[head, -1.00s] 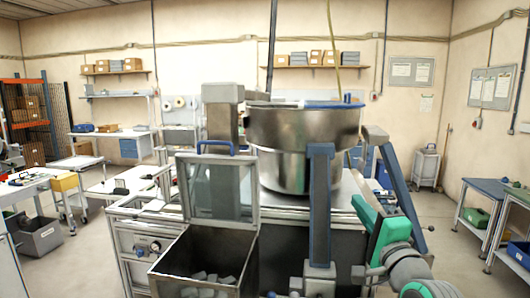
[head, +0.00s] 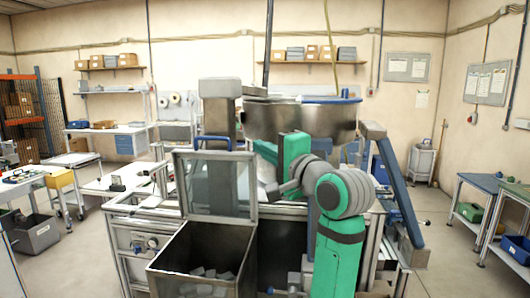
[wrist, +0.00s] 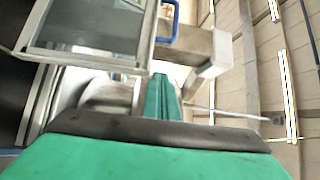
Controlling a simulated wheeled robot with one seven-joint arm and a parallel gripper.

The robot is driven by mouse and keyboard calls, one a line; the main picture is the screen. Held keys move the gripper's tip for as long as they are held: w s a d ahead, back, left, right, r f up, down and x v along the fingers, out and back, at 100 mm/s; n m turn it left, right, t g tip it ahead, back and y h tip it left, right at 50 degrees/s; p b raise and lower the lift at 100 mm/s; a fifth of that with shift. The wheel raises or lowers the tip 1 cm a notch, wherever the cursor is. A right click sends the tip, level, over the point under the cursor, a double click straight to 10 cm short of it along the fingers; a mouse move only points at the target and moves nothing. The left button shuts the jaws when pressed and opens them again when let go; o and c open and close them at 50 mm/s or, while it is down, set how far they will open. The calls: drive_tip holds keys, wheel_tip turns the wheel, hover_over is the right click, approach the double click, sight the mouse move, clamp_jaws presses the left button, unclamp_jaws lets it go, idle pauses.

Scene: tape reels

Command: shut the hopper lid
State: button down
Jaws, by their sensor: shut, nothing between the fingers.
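The hopper lid (head: 247,188), a grey frame with a clear window, stands open and nearly upright at the back of the hopper (head: 203,259). Its blue handle (head: 214,138) is on the top edge. The lid fills the upper left of the wrist view (wrist: 95,52), with the handle (wrist: 169,22) at the top. My gripper (head: 258,149) is right of the lid's upper part, apart from it. Its green fingers also show in the wrist view (wrist: 161,90), shut and empty. My arm hides part of the bowl stand.
A large metal bowl (head: 320,121) stands behind my arm, with a grey column (head: 219,108) to its left. A slanted blue-grey leg (head: 395,185) is right of my arm. Grey chunks (head: 210,273) lie in the hopper.

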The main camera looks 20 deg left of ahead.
drive_tip(key=a, duration=0.5)
drive_tip(key=shift+s+a, duration=0.2)
drive_tip(key=shift+a, duration=0.15)
idle(0.5)
